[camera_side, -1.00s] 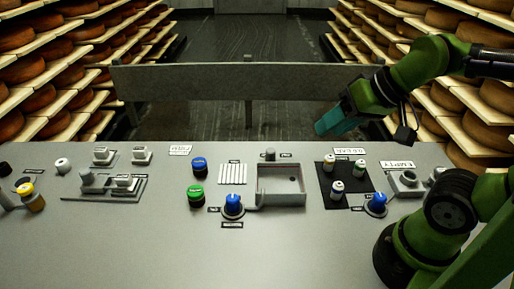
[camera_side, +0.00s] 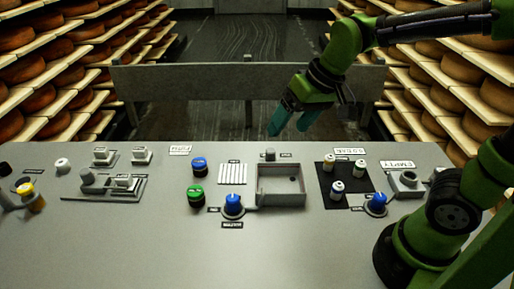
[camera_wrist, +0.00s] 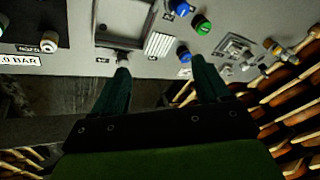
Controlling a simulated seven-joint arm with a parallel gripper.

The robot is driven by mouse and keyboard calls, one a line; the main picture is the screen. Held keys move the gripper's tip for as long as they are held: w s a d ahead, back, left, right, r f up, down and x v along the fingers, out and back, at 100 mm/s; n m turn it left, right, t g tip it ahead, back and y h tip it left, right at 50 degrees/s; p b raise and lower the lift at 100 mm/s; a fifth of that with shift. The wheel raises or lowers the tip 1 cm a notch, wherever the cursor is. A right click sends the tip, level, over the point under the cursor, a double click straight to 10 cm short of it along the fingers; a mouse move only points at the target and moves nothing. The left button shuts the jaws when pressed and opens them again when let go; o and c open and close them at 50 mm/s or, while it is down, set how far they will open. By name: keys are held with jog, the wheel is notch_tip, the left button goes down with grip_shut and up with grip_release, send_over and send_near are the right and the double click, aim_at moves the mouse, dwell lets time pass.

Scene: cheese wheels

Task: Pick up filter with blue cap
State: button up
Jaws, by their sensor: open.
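The blue-capped filter (camera_side: 199,164), a short dark cylinder with a blue top, stands upright on the grey table left of the white ribbed patch. It also shows in the wrist view (camera_wrist: 184,55), just beyond my right-hand fingertip. A similar green-capped one (camera_side: 196,194) stands just in front of it; it also shows in the wrist view (camera_wrist: 203,25). My gripper (camera_side: 290,122) is open and empty, above the table's far edge, to the right of the blue-capped filter and apart from it. In the wrist view, both fingers (camera_wrist: 160,67) point toward the table.
A blue knob (camera_side: 233,202) stands in front of the ribbed patch (camera_side: 232,175). A grey open-topped box (camera_side: 281,201) is right of it. Another blue knob (camera_side: 376,200) is further right. The front of the table is clear.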

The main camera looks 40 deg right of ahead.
aim_at(199, 162)
jog(key=w+a+f+n+h, duration=0.1)
jog(key=w+a+f+n, duration=0.15)
jog(key=w, duration=0.45)
jog(key=w+a+f+n+g, duration=0.1)
jog(key=w+a, duration=0.2)
jog(key=w, duration=0.4)
jog(key=w+a+f+n+h, duration=0.1)
jog(key=w+a+f, duration=0.1)
jog(key=w, duration=0.5)
jog(key=x, duration=1.1)
jog(key=shift+s+a+f, duration=0.15)
jog(key=shift+a, duration=0.2)
jog(key=shift+s+x, duration=0.2)
jog(key=shift+x, duration=1.3)
jog(key=shift+s+x, duration=0.15)
jog(key=shift+x, duration=1.3)
jog(key=shift+f, duration=0.1)
jog(key=c, duration=1.1)
